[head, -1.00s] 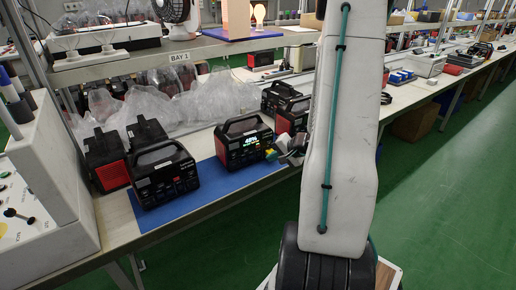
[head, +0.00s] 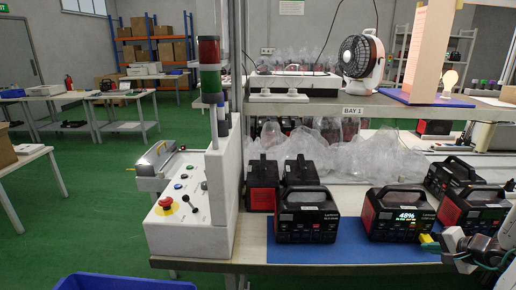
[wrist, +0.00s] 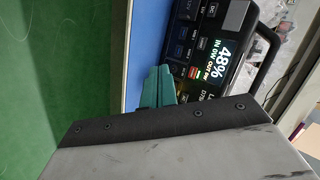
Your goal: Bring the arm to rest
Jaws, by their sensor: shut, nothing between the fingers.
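My gripper (head: 432,244) is at the right of the head view, its teal fingertips close in front of the lower right of a black and red power station (head: 397,213). My arm reaches in from the right edge of the head view, mostly out of frame.
A dark-screened station (head: 306,215) stands on the blue mat (head: 340,250), with more stations behind. A grey control box (head: 190,205) with a red button stands left. A shelf (head: 300,106) with a fan (head: 361,57) runs above. Green floor at left is largely free.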

